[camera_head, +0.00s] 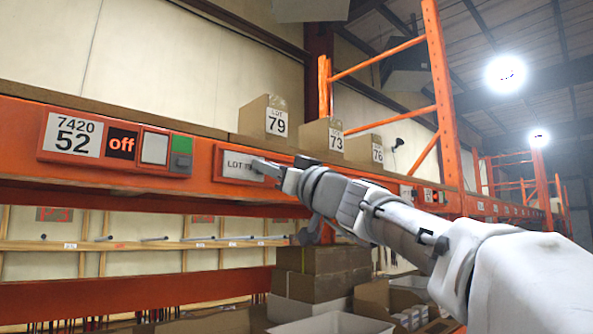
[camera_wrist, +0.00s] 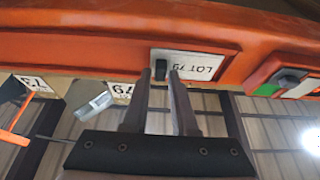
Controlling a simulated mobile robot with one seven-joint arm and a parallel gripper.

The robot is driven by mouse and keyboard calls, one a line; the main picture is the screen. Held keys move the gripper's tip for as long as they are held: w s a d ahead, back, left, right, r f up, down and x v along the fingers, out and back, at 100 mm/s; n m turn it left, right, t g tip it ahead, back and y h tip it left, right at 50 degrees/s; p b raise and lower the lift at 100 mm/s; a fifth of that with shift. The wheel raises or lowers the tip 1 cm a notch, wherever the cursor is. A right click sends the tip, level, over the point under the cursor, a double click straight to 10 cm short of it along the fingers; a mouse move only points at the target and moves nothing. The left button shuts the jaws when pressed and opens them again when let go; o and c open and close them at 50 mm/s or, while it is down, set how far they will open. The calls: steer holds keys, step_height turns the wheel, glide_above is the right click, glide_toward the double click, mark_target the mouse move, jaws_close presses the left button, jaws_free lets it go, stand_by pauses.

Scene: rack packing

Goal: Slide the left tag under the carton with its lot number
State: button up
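The left tag (camera_head: 238,165) is a white plate on an orange strip on the shelf beam. In the wrist view the tag (camera_wrist: 205,65) appears upside down and reads LOT 79, with a dark knob (camera_wrist: 160,63) at one end. The carton marked LOT 79 (camera_head: 258,117) stands on the shelf above and to the right of the tag; its label also shows in the wrist view (camera_wrist: 122,92). Cartons 73 (camera_head: 314,134) and 76 (camera_head: 358,148) stand farther right. My gripper (camera_wrist: 160,75) is open, its fingertips on either side of the knob with gaps visible; contact is unclear.
An orange upright (camera_head: 443,90) rises at the right. Stacked boxes (camera_head: 322,270) and a pale bin (camera_head: 330,324) are below.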

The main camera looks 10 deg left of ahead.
jaws_close()
stand_by(1.1)
